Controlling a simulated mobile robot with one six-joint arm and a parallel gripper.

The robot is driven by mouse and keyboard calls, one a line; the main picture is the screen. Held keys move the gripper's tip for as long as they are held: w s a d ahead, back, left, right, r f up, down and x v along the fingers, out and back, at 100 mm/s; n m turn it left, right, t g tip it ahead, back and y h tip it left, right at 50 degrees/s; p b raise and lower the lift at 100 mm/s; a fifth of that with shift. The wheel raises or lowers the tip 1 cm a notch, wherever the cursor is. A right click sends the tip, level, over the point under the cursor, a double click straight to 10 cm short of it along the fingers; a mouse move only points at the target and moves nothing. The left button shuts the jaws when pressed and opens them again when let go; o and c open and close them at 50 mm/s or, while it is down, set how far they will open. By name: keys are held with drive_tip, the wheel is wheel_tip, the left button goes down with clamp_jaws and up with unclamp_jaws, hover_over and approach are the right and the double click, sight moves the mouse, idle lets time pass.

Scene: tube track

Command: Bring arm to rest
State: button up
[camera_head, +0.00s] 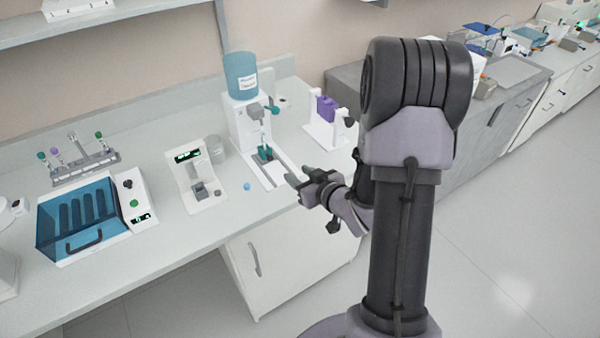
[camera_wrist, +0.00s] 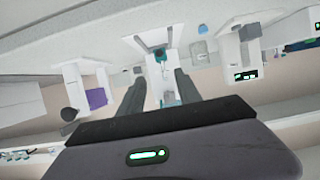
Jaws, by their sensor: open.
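My gripper (camera_head: 304,185) is at the front edge of the bench in the head view, at the end of my bent arm. It points toward the dispenser with the teal bottle. In the wrist view, the two fingers of my gripper (camera_wrist: 160,90) stand apart with nothing held between them. The white dispenser (camera_head: 245,125) stands upright beyond the fingers, with a teal piece (camera_head: 265,154) at its base below the nozzle. The gripper appears clear of the dispenser.
The bench (camera_head: 190,250) bears a blue-lidded machine (camera_head: 78,215), a small white device (camera_head: 195,180), a tube rack (camera_head: 84,166) and a white stand with a purple part (camera_head: 326,108). A small blue cap (camera_head: 247,187) lies near the front. Open floor (camera_head: 500,270) lies at the right.

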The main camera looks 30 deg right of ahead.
idle(0.4)
drive_tip(key=s+a+r+m+g+h+b, duration=0.2)
drive_tip(key=s+a+r+m+g+h, duration=0.15)
drive_tip(key=r, duration=0.65)
drive_tip(key=s+a+r+g+y, duration=0.2)
drive_tip(key=s+a, duration=0.6)
drive_tip(key=s, duration=0.2)
drive_tip(key=s+a+r+m+g+y+b, duration=0.1)
drive_tip(key=s+a+r+g+y, duration=0.1)
drive_tip(key=s+a, duration=0.7)
drive_tip(key=shift+s+y+b, duration=0.3)
drive_tip(key=shift+s+y, duration=0.25)
drive_tip(key=shift+s, duration=0.2)
drive_tip(key=shift+r, duration=0.1)
